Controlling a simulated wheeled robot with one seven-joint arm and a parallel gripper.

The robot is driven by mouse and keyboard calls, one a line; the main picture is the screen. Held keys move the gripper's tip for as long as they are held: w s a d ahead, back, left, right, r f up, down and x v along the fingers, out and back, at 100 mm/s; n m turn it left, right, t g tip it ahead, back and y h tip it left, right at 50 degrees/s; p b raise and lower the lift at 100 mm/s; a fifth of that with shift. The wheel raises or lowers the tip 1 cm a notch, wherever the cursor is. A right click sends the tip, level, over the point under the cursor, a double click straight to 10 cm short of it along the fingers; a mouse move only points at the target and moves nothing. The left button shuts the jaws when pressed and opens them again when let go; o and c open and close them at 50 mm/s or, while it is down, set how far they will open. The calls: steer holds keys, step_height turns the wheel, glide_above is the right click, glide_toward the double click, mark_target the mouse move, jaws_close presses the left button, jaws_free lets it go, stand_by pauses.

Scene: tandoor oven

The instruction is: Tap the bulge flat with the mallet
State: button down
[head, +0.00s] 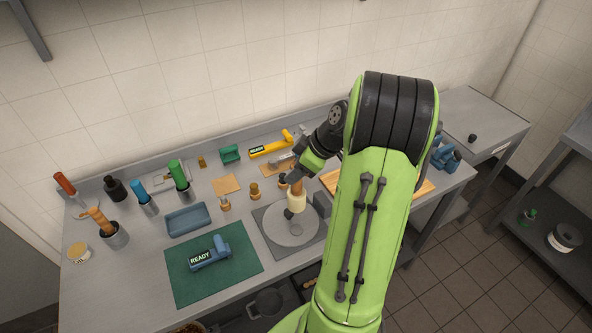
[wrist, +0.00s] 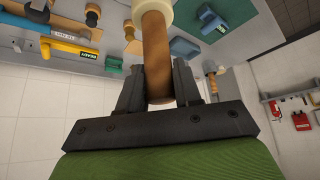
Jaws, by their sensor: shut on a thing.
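My gripper (head: 297,181) is shut on the wooden handle of the mallet (head: 297,201). The mallet hangs with its cream head down over the back part of a round grey disc (head: 283,234) on a dark square plate. A small round mark, which may be the bulge (head: 296,229), shows near the disc's middle, in front of the mallet head. I cannot tell whether the head touches the disc. In the wrist view the mallet handle (wrist: 157,55) stands between both fingers of my gripper (wrist: 158,90), and the cream head is cut off at the top edge.
A green mat (head: 240,278) with a blue device reading READY (head: 209,254) lies left of the plate. A dark block (head: 322,203) stands close to the disc's right. A blue tray (head: 188,219), tool cups and a yellow tool (head: 270,148) are farther left and back. My arm hides the bench's right part.

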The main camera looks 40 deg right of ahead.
mark_target(296, 189)
steer(key=shift+f+b, duration=3.25)
steer(key=shift+f, duration=0.35)
steer(key=shift+r, duration=0.1)
